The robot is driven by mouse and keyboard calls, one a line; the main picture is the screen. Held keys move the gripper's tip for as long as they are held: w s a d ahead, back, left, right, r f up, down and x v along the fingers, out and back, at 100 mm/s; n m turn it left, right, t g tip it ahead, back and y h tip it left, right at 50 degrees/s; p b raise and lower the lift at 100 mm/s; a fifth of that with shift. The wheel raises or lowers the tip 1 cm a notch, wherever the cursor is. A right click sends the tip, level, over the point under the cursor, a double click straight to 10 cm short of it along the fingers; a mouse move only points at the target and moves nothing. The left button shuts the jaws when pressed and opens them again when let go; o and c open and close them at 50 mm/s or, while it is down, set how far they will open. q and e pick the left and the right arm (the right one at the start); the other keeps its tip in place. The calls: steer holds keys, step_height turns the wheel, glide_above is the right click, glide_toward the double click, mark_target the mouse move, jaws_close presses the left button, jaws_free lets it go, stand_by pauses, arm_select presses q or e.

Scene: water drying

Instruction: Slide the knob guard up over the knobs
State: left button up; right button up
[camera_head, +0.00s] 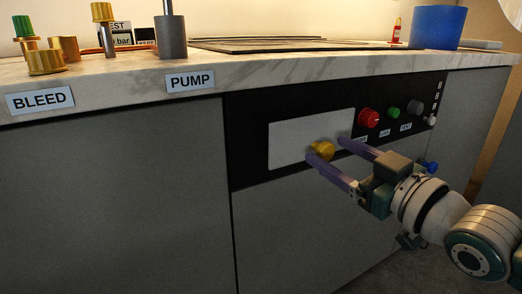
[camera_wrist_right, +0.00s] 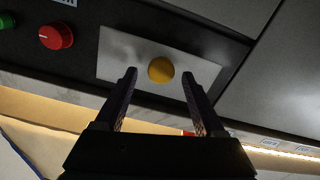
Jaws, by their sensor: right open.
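The knob guard looks to be the pale grey flat plate (camera_head: 300,130) with a round yellow knob (camera_head: 323,149), on the black panel left of the control knobs. It also shows in the wrist view (camera_wrist_right: 125,58), with its yellow knob (camera_wrist_right: 161,70). A red knob (camera_head: 369,117), a green knob (camera_head: 393,112) and a dark knob (camera_head: 414,106) sit to its right, uncovered. My right gripper (camera_head: 328,149) is open, its two purple fingers on either side of the yellow knob. Gaps show between knob and fingers in the wrist view. My left gripper is not in view.
Above is a marble-look counter (camera_head: 235,68) with brass fittings (camera_head: 45,61), a grey post (camera_head: 172,37) and a blue cup (camera_head: 435,27). A white knob (camera_head: 430,121) and a blue knob (camera_head: 431,167) are right of the panel, near my arm. Grey cabinet fronts lie below.

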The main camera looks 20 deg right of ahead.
steer(key=s+p, duration=0.2)
steer(key=s, duration=0.7)
steer(key=shift+s+d, duration=0.15)
steer(key=shift+d, duration=0.2)
